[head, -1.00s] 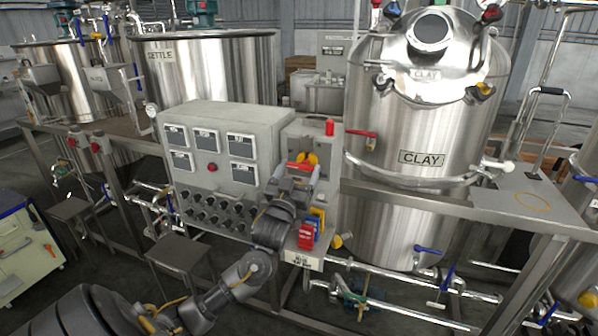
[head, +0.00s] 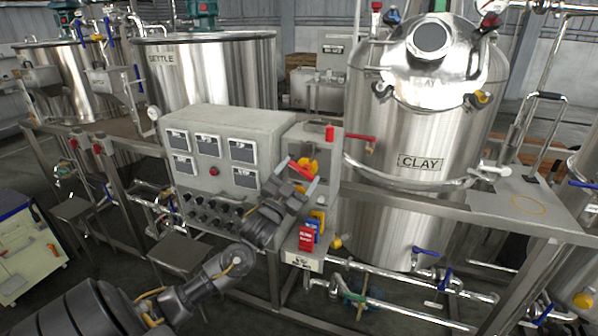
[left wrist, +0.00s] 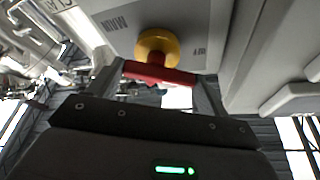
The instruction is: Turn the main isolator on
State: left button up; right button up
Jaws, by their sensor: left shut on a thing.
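The main isolator is a red handle (head: 301,170) on a yellow round base (head: 312,163), on the front of the grey box at the right end of the control panel (head: 215,140). My left gripper (head: 300,181) is at the handle and shut on it. In the left wrist view the red handle (left wrist: 158,74) lies across between the two fingers, with the yellow base (left wrist: 157,43) behind it. The plate behind carries lettering that shows upside down. In the head view the handle slants down to the right, partly hidden by the fingers. My right gripper is not in view.
Red, blue and yellow tags (head: 306,239) hang below the isolator box. A red lever (head: 360,134) sticks out to its right, near the steel CLAY tank (head: 420,200). Rows of dark knobs (head: 210,212) are on the panel left of my arm.

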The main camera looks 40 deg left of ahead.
pick_arm(q)
jog(key=m, duration=0.1)
jog(key=m+h+p, duration=0.1)
jog(key=m, duration=0.1)
jog(key=m+h+p, duration=0.1)
jog(key=m, duration=0.1)
jog(key=shift+r+g, duration=0.3)
jog(key=shift+g, duration=0.1)
jog(key=m+g+h+p, duration=0.1)
jog(key=m, duration=0.3)
jog(key=shift+r+p, duration=0.1)
jog(key=shift+p, duration=0.2)
jog(key=m+g+h+p, duration=0.1)
jog(key=m, duration=0.2)
jog(key=shift+d+m, duration=0.1)
jog(key=shift+m, duration=0.2)
jog(key=shift+m+g, duration=0.5)
jog(key=shift+m, duration=0.4)
jog(key=o, duration=1)
jog(key=shift+w+d, duration=0.1)
